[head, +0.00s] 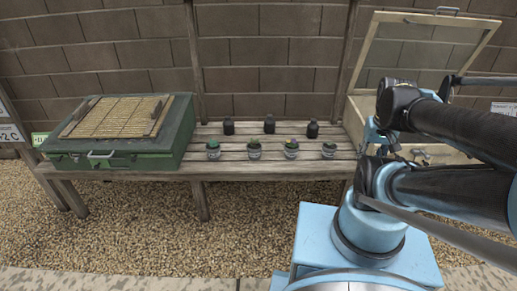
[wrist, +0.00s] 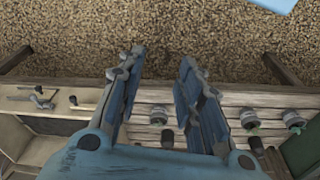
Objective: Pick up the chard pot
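Several small labelled pots with plants stand in a row on the slatted wooden bench (head: 270,168) in the head view. One pot (head: 291,150) has yellow and purple-pink colour among its leaves; the pot to its right (head: 329,150) and the two to its left (head: 253,150), (head: 213,151) look green. I cannot read the labels, so I cannot tell which is the chard pot. My gripper (wrist: 162,58) is open and empty in the wrist view, above the bench. One pot (wrist: 159,115) shows between its fingers; two more (wrist: 249,118), (wrist: 293,118) show to the right.
Three dark pots or jars (head: 270,124) stand behind the row. A green box with a slatted mat lid (head: 120,145) is on the left of the bench. An open wooden box with a raised glazed lid (head: 425,50) is on the right. A block wall stands behind; gravel lies in front.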

